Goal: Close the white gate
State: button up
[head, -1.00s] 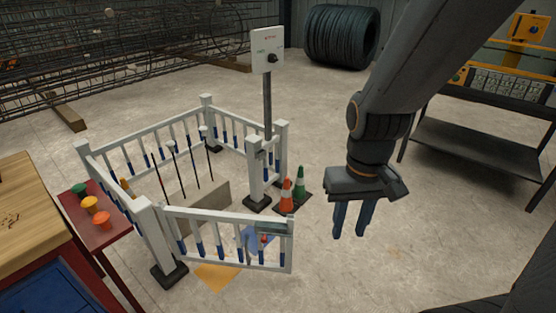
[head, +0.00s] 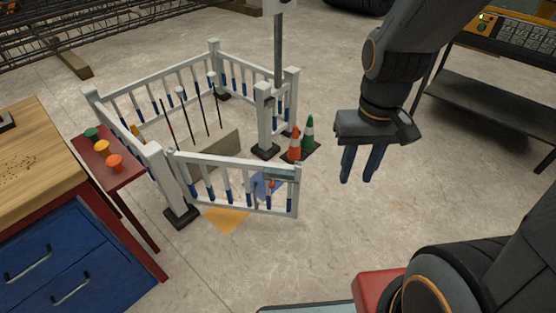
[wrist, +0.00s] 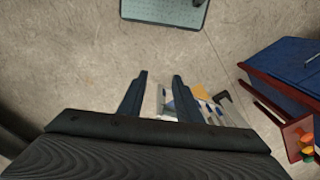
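The white gate (head: 236,162) is a low railed panel with blue-tipped bars. It swings out open from the left post (head: 166,180), its free end pointing right and toward me. A gap lies between that free end and the white latch post (head: 265,120) behind it. My gripper (head: 359,180) hangs in the air to the right of the gate's free end, apart from it. Its fingers point down, parted and empty. In the wrist view part of white railing shows behind and beside the gripper (wrist: 157,95); the rest is hidden by my gripper.
An orange cone (head: 295,143) and a green cone (head: 309,131) stand beside the latch post. A red side table (head: 125,176) with coloured knobs and a blue-drawered bench (head: 60,260) stand left. Open floor (head: 300,245) lies before the gate.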

aim_at(177, 159)
jog(key=u, duration=0.65)
jog(key=i, duration=0.3)
jog(key=u, duration=0.2)
